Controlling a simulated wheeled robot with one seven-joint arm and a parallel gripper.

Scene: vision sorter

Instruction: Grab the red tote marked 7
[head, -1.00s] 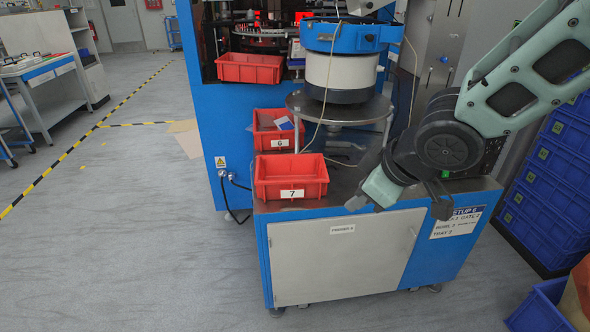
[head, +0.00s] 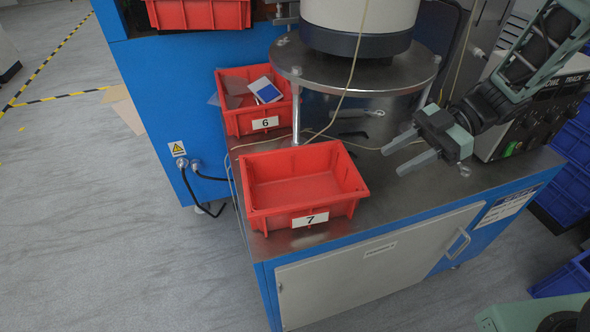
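The red tote marked 7 (head: 347,207) stands upright and empty on the metal top of the blue cabinet, near its front left edge. Its white label with a black 7 faces the front. My gripper (head: 389,161) is to the right of the tote, a little apart from it. Its two grey fingers point left toward the tote and are spread, with nothing between them.
A red tote marked 6 (head: 228,122) stands behind, holding a blue and white item. A round metal stand (head: 352,65) with a bowl feeder is behind the tote. A thin cable runs down near the tote's back. Another red bin (head: 198,14) is at top left.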

